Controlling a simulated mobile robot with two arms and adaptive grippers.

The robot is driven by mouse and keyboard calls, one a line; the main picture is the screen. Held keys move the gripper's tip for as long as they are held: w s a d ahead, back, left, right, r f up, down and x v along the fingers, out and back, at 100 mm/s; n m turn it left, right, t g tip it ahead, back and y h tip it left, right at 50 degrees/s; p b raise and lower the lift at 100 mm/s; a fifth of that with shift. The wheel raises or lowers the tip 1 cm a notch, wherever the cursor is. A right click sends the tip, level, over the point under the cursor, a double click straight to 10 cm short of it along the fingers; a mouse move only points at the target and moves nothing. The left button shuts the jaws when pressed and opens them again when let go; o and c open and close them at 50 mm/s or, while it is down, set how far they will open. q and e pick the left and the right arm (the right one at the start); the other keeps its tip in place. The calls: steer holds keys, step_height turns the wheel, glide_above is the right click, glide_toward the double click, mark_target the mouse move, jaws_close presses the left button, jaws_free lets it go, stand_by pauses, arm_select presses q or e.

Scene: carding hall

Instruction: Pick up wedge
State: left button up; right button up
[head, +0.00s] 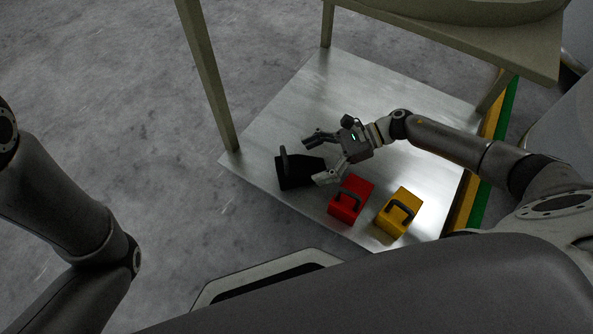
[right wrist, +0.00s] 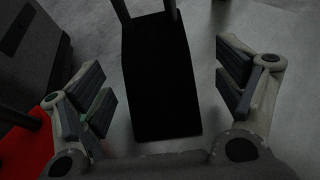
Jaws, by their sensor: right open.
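A black wedge (head: 298,172) with an upright handle lies on the metal sheet (head: 270,125), at its left front part in the head view. My right gripper (head: 315,160) is open and empty at the wedge's right end, with its fingers pointing toward it. In the right wrist view the wedge (right wrist: 160,85) shows as a dark block between the two spread fingers of my right gripper (right wrist: 163,88), with clear gaps on both sides. Its handle is at the top edge there. My left arm shows at the left of the head view, but its gripper is out of view.
A red block (head: 350,199) with a handle stands close to the lower finger, and a yellow one (head: 398,212) stands right of it. A table leg (head: 212,85) rises at the sheet's left corner. The tabletop (head: 470,45) overhangs the back. Bare sheet lies behind the gripper.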

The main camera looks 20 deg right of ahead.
mark_target(303, 165)
steer(key=b+x, duration=0.1)
steer(key=x, duration=0.1)
steer(key=b+x, duration=0.1)
steer(key=x, duration=0.1)
steer(key=shift+s+a+f+b, duration=0.1)
steer(key=shift+s+a+b, duration=0.05)
steer(key=shift+b, duration=0.25)
steer(key=shift+a, duration=0.35)
steer(key=c, duration=1.4)
steer(key=shift+r, duration=0.2)
